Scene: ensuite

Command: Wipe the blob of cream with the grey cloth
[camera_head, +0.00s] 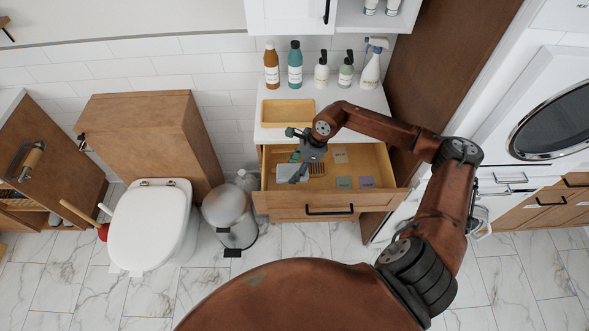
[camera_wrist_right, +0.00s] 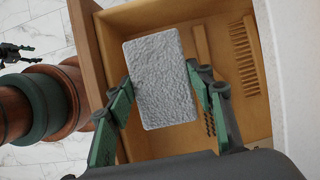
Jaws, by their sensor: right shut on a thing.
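My right gripper (camera_head: 297,172) is inside the open drawer, near its left side. It is shut on the grey cloth (camera_wrist_right: 162,80), a pale grey, rough-textured rectangular pad. The cloth also shows in the head view (camera_head: 287,173), partly covered by the gripper. In the wrist view the right fingers (camera_wrist_right: 164,108) are at either side of the pad. I cannot make out a blob of cream in either view. A small dark part at the left edge of the wrist view looks like my left gripper (camera_wrist_right: 13,52); its jaws are unclear.
The wooden drawer (camera_head: 331,197) also holds a comb (camera_head: 317,169) and several small flat packets. On the white counter (camera_head: 275,133) above stand a yellow tray (camera_head: 287,113), several bottles and a spray bottle (camera_head: 373,64). A metal bin (camera_head: 229,211) and a toilet (camera_head: 150,226) are to the left.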

